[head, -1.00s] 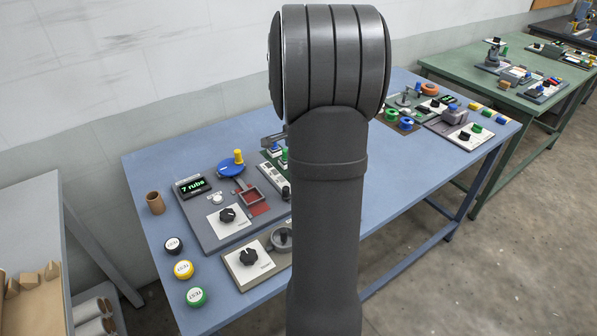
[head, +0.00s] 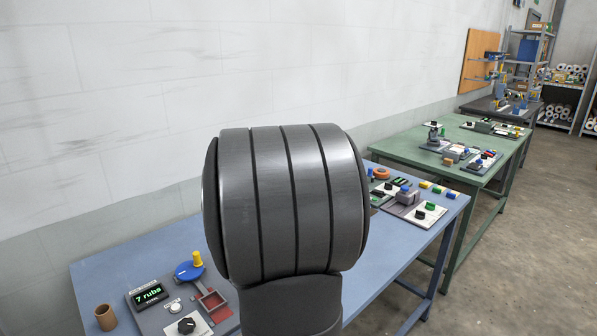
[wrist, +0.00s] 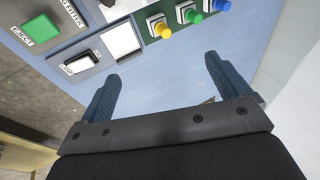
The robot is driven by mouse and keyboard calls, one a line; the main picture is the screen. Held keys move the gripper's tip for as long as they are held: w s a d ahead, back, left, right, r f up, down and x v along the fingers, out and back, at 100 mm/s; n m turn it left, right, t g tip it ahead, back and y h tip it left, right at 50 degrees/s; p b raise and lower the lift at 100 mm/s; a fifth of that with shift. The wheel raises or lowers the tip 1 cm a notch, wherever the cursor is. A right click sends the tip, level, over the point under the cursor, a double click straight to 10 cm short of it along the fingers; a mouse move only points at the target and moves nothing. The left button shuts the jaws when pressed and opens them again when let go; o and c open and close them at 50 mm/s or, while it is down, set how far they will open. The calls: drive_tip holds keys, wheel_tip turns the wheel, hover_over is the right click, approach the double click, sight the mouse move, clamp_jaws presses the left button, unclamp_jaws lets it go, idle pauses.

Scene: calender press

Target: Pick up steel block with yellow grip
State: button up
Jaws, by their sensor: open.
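In the wrist view a knob with a yellow grip (wrist: 162,29) stands on a pale square base at the top centre, which looks like the steel block. Similar ones with a green grip (wrist: 192,15) and a blue grip (wrist: 219,4) stand to its right. My gripper (wrist: 162,68) is open and empty, its two blue-grey fingers apart. The yellow grip lies beyond the fingertips, roughly between them in the picture, with no contact. In the head view my arm hides the gripper and these blocks.
In the head view a blue dial with a yellow post (head: 197,259), a counter display (head: 149,295) and a brown cup (head: 105,317) stand on the blue table (head: 110,271).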

drive_tip(key=c, duration=0.9)
drive_tip(key=shift+c, duration=0.2)
drive_tip(key=shift+a, duration=0.1)
drive_tip(key=w+a+g+h, duration=0.1)
drive_tip(key=w+a+h, duration=0.3)
drive_tip(key=a, duration=0.3)
drive_tip(key=x, duration=0.7)
drive_tip(key=d+x, duration=0.1)
drive_tip(key=x, duration=0.3)
drive_tip(key=shift+r, duration=0.1)
drive_tip(key=shift+h, duration=0.3)
drive_tip(key=shift+s+x, duration=0.2)
drive_tip(key=shift+x, duration=0.65)
drive_tip(key=shift+s+x, duration=0.2)
drive_tip(key=shift+x, duration=0.7)
drive_tip(key=shift+s+x, duration=0.2)
drive_tip(key=shift+x, duration=0.65)
